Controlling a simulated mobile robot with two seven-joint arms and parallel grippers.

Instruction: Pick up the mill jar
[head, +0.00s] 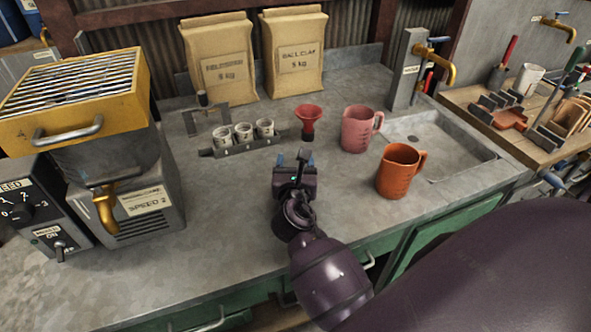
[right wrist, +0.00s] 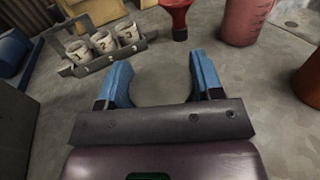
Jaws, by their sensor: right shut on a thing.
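I cannot make out the mill jar for sure in either view. My right gripper (head: 295,165) is over the middle of the bench, its blue fingers pointing to the back. In the head view a small dark grey piece (head: 303,155) stands up between the fingertips. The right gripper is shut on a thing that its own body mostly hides. In the right wrist view (right wrist: 163,80) its fingers stand apart, with only a pale grey surface showing between them. My left gripper is not in view.
A rack (head: 208,152) of numbered cups and a red funnel (head: 308,118) stand beyond the gripper. A pink jug (head: 356,130) and an orange jug (head: 398,172) stand right, near the sink (head: 480,160). A yellow-topped machine (head: 75,105) stands left. The front left bench is clear.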

